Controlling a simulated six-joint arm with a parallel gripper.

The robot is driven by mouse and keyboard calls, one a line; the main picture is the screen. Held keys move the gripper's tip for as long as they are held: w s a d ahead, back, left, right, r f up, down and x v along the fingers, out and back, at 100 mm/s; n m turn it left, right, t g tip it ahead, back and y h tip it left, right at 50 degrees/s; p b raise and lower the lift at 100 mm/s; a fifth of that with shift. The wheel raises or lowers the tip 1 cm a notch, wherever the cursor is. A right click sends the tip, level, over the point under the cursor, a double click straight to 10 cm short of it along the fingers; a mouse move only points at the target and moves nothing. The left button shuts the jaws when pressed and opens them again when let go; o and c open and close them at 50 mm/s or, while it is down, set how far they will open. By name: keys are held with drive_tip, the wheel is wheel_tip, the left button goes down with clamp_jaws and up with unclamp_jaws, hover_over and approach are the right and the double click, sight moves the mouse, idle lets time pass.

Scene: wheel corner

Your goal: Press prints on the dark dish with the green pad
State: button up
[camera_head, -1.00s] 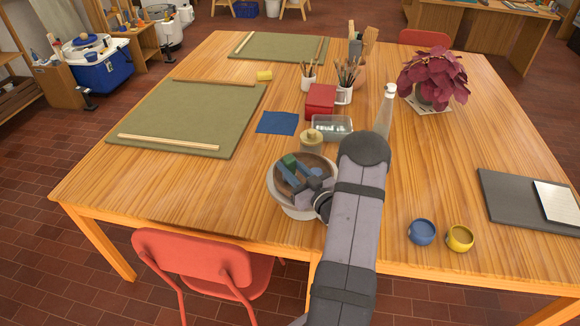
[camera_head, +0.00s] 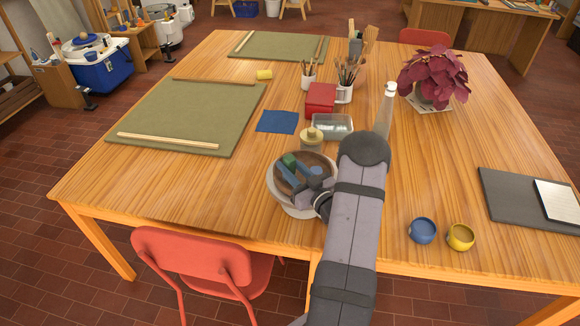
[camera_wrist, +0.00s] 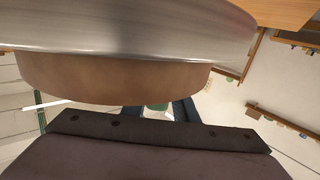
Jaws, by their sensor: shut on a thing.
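The dark dish (camera_head: 318,160) is a round brown dish on a pale grey wheel head (camera_head: 274,190) at the table's near edge. My gripper (camera_head: 290,167) reaches over it from the right, its blue fingers shut on the green pad (camera_head: 288,159). In the wrist view the dish (camera_wrist: 110,80) shows as a brown wall under the wheel's silvery rim (camera_wrist: 130,35). I cannot tell whether the pad touches the dish. My wrist hides the dish's right side.
A lidded jar (camera_head: 311,140) stands close behind the dish, near a clear tray (camera_head: 333,126) and a tall bottle (camera_head: 385,110). Blue (camera_head: 422,231) and yellow (camera_head: 460,237) cups stand at the right. A red chair (camera_head: 195,255) is at the front.

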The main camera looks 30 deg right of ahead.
sight(290, 158)
idle(0.3)
drive_tip(key=shift+r+p, duration=2.45)
drive_tip(key=shift+r, duration=1)
